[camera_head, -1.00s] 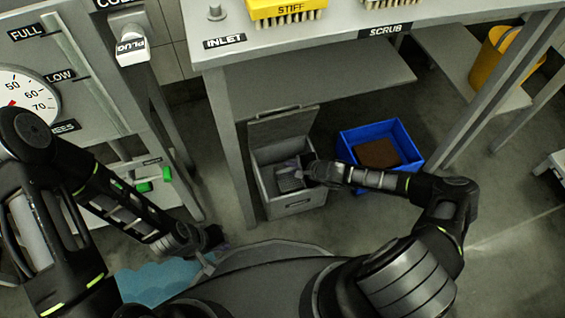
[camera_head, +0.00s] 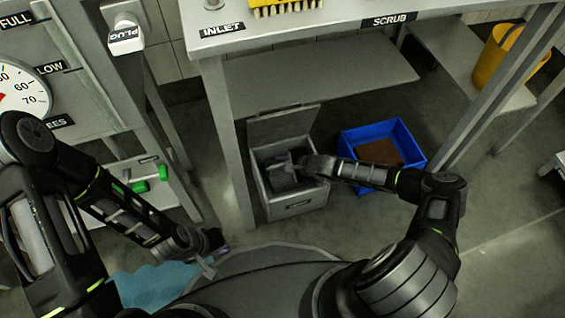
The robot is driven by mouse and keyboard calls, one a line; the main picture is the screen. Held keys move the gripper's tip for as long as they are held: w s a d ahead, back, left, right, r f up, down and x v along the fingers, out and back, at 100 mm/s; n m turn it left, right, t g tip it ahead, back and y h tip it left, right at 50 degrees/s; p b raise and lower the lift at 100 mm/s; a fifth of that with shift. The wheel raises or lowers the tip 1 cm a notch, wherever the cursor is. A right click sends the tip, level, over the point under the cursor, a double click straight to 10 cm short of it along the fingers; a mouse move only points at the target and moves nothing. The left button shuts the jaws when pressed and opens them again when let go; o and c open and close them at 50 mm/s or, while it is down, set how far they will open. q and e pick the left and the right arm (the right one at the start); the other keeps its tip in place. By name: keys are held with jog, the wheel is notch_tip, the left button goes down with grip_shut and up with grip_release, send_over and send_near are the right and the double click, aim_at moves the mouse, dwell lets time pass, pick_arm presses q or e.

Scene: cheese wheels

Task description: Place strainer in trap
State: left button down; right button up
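The trap is a grey open box (camera_head: 297,204) on the floor under the table, its lid (camera_head: 283,126) raised at the back. The strainer, a grey mesh-like piece (camera_head: 281,174), shows in the box's mouth, tilted. My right gripper (camera_head: 299,166) reaches over the box's right rim from the right, at the strainer's upper right. Its fingers are too small and dark to tell whether they grip it. My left gripper (camera_head: 216,246) hangs low at the left, away from the box, and its fingers are unclear.
A blue crate (camera_head: 414,145) with brown contents stands right of the trap, under my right forearm. The table leg (camera_head: 230,150) stands close at the trap's left. A yellow bucket (camera_head: 492,62) is at the back right.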

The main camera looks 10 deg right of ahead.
jog(key=shift+o, duration=0.6)
jog(key=shift+s+d+r+p, duration=0.2)
jog(key=shift+r+p, duration=0.15)
jog(key=shift+r, duration=0.1)
jog(key=p+v, duration=0.4)
jog(key=v, duration=0.7)
jog(key=shift+p, duration=0.35)
jog(key=shift+r, duration=0.1)
jog(key=shift+c, duration=0.4)
